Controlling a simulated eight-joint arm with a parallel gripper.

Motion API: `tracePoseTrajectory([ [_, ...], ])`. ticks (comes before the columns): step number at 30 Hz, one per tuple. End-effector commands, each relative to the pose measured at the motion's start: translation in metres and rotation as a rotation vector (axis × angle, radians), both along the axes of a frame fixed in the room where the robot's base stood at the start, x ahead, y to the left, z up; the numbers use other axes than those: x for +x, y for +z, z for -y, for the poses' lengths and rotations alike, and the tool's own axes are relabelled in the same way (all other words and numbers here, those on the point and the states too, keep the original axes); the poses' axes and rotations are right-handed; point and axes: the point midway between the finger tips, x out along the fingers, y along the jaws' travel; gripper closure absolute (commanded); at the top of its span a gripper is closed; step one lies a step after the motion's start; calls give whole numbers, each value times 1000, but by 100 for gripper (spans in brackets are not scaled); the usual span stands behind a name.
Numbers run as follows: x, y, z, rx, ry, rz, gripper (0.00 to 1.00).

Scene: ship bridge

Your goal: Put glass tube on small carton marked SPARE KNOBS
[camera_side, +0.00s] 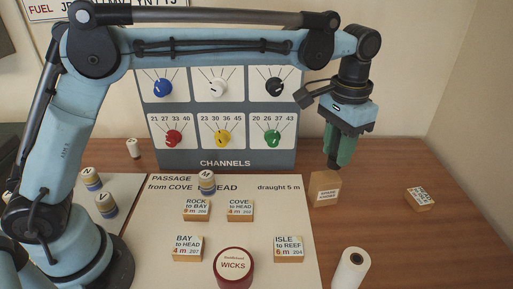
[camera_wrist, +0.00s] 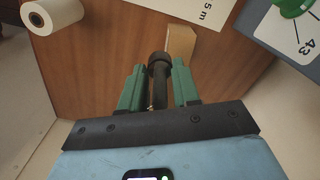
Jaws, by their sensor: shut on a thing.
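My gripper (camera_side: 338,158) is above the right part of the wooden table, with its green fingers pointing down. In the wrist view its fingers (camera_wrist: 159,82) are shut on a dark, slim cylinder, which I take for the glass tube (camera_wrist: 160,63); no clear glass can be made out. The small carton marked SPARE KNOBS (camera_side: 325,191) stands on the table just below the tube's dark lower end (camera_side: 333,163). The carton also shows in the wrist view (camera_wrist: 181,41), partly behind the tube. Whether tube and carton touch, I cannot tell.
Left of the carton lies a passage sheet (camera_side: 270,269) with several labelled blocks and a red WICKS tin (camera_side: 234,267). A white roll (camera_side: 350,269) stands in front, another small carton (camera_side: 419,199) lies right. The CHANNELS knob panel (camera_side: 225,155) stands behind.

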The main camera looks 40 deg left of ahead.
Motion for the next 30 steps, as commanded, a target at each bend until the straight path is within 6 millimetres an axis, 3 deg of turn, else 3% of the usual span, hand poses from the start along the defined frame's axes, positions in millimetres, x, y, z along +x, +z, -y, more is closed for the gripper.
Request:
tracePoseTrajectory([
  [3,18,-13,-14,0,3,0,99],
  [9,30,-23,-24,0,1,0,99],
  [19,30,-60,-24,0,0,0,99],
  [30,30,-65,-24,0,0,0,99],
])
